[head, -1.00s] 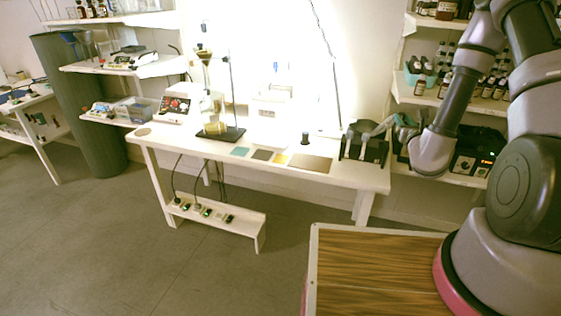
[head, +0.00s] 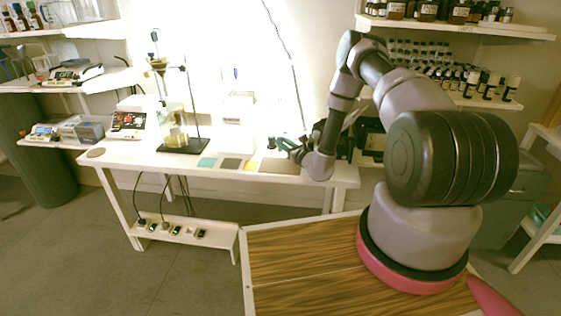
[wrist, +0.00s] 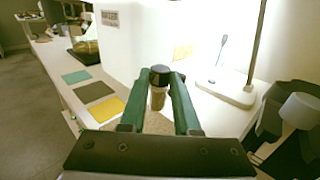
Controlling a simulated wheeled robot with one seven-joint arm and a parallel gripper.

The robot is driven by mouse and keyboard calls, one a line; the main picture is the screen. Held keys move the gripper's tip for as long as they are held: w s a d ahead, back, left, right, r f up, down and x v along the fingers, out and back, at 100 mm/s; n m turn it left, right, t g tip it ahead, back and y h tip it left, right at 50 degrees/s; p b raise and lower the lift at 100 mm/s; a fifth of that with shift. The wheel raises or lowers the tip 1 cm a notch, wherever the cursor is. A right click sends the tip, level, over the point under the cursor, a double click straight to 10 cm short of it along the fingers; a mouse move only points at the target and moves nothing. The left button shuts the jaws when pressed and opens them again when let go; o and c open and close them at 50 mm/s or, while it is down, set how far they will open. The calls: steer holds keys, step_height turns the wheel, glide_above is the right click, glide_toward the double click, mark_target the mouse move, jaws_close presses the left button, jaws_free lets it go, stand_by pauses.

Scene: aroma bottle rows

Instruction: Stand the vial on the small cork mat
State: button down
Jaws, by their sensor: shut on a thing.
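The vial (wrist: 158,98) is a small brownish bottle with a black cap, upright between the green fingers of my gripper (wrist: 160,82) in the wrist view. My gripper is shut on it. In the head view the vial (head: 271,143) shows as a small dark shape at the tip of my gripper (head: 279,144), over the right part of the white table. I cannot tell if its base touches the table. A small round tan mat (head: 96,152), cork-like, lies bare at the table's left end. A larger brown rectangular mat (head: 280,166) lies near the vial.
Teal (head: 207,162), dark grey (head: 230,164) and yellow (head: 251,165) mats lie in a row along the table's front. A stand with glassware (head: 184,146) rises between them and the round mat. A white device (head: 236,122) stands behind.

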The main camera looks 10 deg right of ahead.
steer(key=shift+d+f, duration=0.1)
steer(key=shift+f, duration=3.3)
steer(key=shift+f, duration=0.15)
steer(key=c, duration=0.6)
jaws_free()
steer(key=shift+c, duration=0.2)
